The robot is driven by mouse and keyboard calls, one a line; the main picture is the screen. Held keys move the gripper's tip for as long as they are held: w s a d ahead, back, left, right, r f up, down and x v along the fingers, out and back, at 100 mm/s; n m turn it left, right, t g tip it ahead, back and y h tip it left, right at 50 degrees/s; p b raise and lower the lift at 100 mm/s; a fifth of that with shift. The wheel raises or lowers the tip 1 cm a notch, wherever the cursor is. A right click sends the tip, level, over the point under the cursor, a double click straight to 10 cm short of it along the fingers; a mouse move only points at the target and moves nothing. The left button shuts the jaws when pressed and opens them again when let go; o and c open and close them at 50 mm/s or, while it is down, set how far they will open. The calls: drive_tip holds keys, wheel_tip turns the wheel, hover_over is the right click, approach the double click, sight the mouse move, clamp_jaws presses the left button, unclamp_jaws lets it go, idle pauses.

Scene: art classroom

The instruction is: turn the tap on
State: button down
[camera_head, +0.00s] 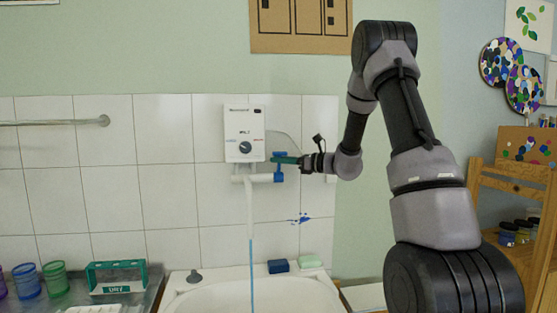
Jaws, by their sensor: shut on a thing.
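A white wall-mounted water heater (244,122) with a dark dial hangs on the tiles. Below it is the tap (262,178), a white pipe with a blue handle (279,177) at its right end. A white spout (249,210) hangs down from the pipe. A thin blue line, which looks like a stream of water (252,270), runs from the spout's end into the white basin (215,298). My gripper (284,160) reaches in from the right and is shut on the upper part of the blue handle. The fingertips are too small to see in detail.
A blue block (278,266) and a pale green soap-like bar (310,261) lie on the basin's rim. Coloured cups (55,278) and a green-framed box (117,276) stand on the left counter. A wooden shelf (510,190) stands at right, behind my arm.

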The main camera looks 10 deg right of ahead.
drive_tip(key=c, duration=0.9)
unclamp_jaws()
drive_tip(key=shift+o, duration=0.2)
drive_tip(key=v, duration=1)
drive_tip(key=shift+s+d, duration=0.3)
